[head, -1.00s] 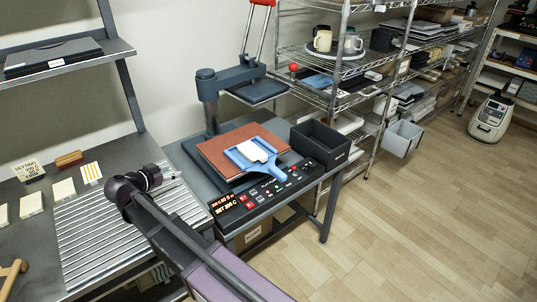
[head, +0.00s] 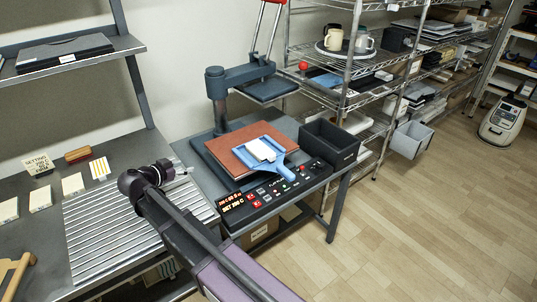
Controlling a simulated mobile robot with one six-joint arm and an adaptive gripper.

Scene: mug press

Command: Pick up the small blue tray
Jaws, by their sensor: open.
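A small light blue tray (head: 279,166) with a short handle lies on the brown pad (head: 226,149) of the press. A white flat piece (head: 265,149) lies on it. The handle points toward the front right, over the control panel. My gripper (head: 178,170) is at the end of my purple and dark arm, above the slatted mat and well left of the tray. It is apart from the tray and holds nothing that I can see. Its fingers are small and partly hidden by the wrist.
The press (head: 219,95) has a raised upper plate (head: 268,89) and red-topped levers behind the tray. A dark open bin (head: 331,142) stands right of the tray. The lit control panel (head: 262,196) is in front. Wire shelves (head: 350,100) stand behind; floor at right is clear.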

